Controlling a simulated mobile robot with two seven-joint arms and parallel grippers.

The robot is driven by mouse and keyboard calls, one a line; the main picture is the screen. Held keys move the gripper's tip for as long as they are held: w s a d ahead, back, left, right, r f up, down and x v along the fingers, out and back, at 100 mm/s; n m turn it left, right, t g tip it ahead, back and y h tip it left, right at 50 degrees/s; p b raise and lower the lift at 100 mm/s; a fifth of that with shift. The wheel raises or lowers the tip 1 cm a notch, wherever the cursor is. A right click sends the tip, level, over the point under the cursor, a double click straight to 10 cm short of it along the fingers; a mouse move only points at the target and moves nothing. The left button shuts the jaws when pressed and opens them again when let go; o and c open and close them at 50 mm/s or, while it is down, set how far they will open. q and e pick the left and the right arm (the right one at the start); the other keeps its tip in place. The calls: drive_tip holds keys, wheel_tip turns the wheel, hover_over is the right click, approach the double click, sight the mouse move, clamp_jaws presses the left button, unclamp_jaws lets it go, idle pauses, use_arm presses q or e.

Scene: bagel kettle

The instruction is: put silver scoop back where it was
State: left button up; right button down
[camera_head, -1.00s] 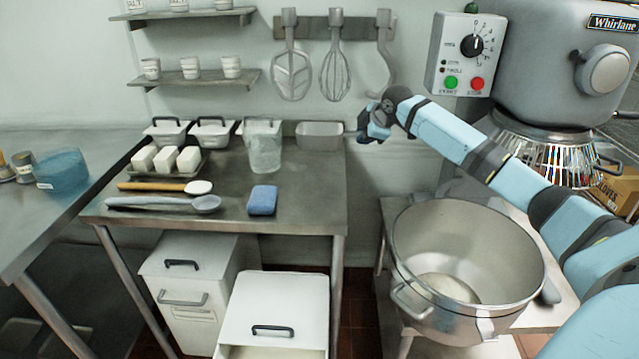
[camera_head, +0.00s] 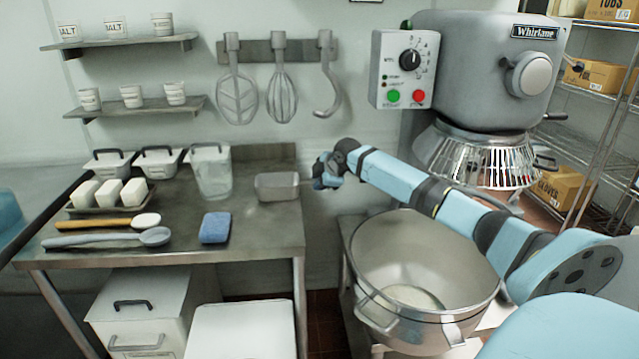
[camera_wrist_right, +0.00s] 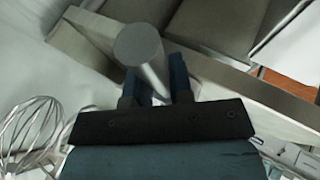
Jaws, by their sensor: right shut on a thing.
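The silver scoop (camera_head: 277,187) is a boxy metal scoop near the back right of the steel table (camera_head: 265,228), right of the clear pitcher. My right gripper (camera_head: 325,176) is just off the table's right edge, shut on the scoop's handle. My left gripper is not in view.
A clear pitcher (camera_head: 211,172), lidded metal containers (camera_head: 158,162), white blocks (camera_head: 108,192), a long grey ladle (camera_head: 110,240) and a blue sponge (camera_head: 215,227) stand on the table. A large steel bowl (camera_head: 375,255) is below my right arm. Utensils hang (camera_head: 282,95) above.

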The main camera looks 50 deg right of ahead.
drive_tip(key=shift+r, duration=0.1)
drive_tip(key=c, duration=1)
unclamp_jaws()
drive_tip(key=shift+p+v, duration=0.65)
drive_tip(key=shift+v, duration=5.4)
drive_tip(key=shift+a, duration=0.1)
